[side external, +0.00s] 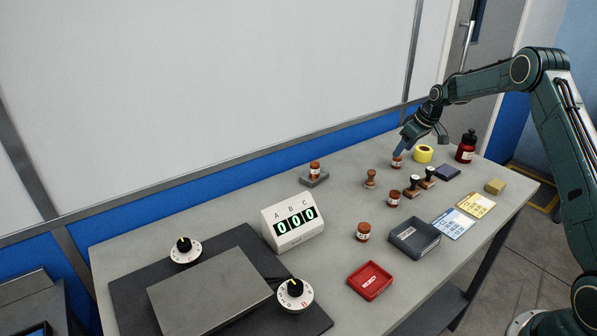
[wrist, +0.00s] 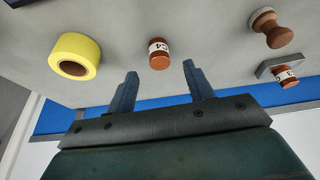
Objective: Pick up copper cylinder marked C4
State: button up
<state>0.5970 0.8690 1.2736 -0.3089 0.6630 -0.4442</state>
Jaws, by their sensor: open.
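The copper cylinder marked C4 (wrist: 159,55) stands on the bench, with a white label band that reads C4 in the wrist view. In the side view the same cylinder (side external: 397,162) shows just below my fingers. My gripper (wrist: 160,72) is open and empty, its two blue-grey fingers spread to either side of the cylinder's line. In the wrist view the cylinder lies a little beyond the fingertips, between them in width. In the side view my gripper (side external: 402,151) is close over the cylinder; whether it touches cannot be told.
A yellow tape roll (side external: 423,154) stands right of the cylinder, with a red bottle (side external: 466,148) beyond. Stamps (side external: 412,187) and another copper cylinder (side external: 393,198) stand nearer. A further cylinder (side external: 315,169) sits on a grey block.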

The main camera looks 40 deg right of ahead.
aim_at(397, 162)
jog(key=shift+w+f, duration=0.1)
jog(key=shift+f, duration=0.1)
jog(key=shift+x, duration=2.5)
grip_shut()
